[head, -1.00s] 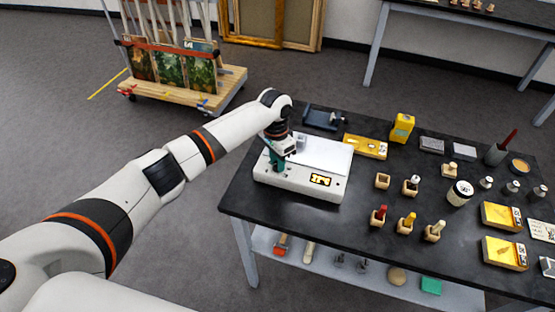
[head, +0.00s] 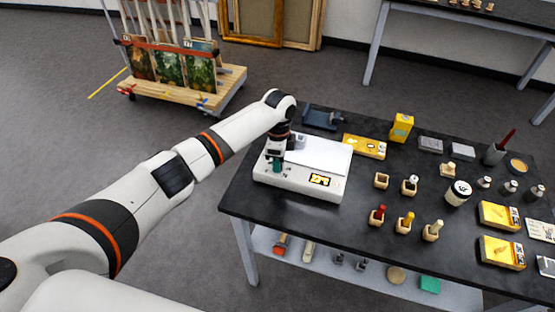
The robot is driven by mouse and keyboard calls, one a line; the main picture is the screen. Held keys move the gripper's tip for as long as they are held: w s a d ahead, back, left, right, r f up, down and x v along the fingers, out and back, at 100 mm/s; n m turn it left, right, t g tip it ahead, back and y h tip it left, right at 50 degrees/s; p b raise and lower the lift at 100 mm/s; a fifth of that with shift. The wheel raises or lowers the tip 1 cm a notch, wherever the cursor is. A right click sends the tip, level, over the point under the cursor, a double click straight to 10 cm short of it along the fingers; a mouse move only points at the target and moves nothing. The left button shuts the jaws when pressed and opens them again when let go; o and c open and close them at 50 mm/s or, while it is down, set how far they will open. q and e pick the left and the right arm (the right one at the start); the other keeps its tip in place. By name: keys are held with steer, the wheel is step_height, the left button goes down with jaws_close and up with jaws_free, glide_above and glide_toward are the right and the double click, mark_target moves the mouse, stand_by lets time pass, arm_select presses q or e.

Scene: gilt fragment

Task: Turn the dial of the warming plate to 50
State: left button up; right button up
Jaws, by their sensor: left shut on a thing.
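The warming plate (head: 320,157) is a white box with a pale flat top, at the left end of the black table. Its front carries a small lit yellow display (head: 320,180), whose digits are too small to read for certain. My left gripper (head: 277,165) points down at the plate's front left corner, left of the display. It is shut on the dial, which is mostly hidden by the fingers. My right gripper is not in view.
The black table (head: 300,213) holds small wooden blocks with coloured pegs, yellow boxes (head: 402,127), jars and metal weights to the right of the plate. A dark device (head: 322,118) stands behind it. A shelf (head: 350,273) below holds tools. A wooden cart (head: 190,90) stands on the floor behind.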

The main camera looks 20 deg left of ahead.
arm_select(q)
steer(key=m, duration=0.4)
steer(key=shift+r+m, duration=0.1)
steer(key=shift+m, duration=0.2)
steer(key=m, duration=0.3)
steer(key=shift+m, duration=0.4)
steer(key=m, duration=0.4)
steer(key=shift+y, duration=0.3)
steer(key=shift+m+t, duration=0.3)
steer(key=shift+m, duration=1.5)
steer(key=shift+d+m, duration=0.1)
steer(key=shift+m, duration=0.2)
steer(key=o, duration=1)
steer(key=shift+s, duration=0.1)
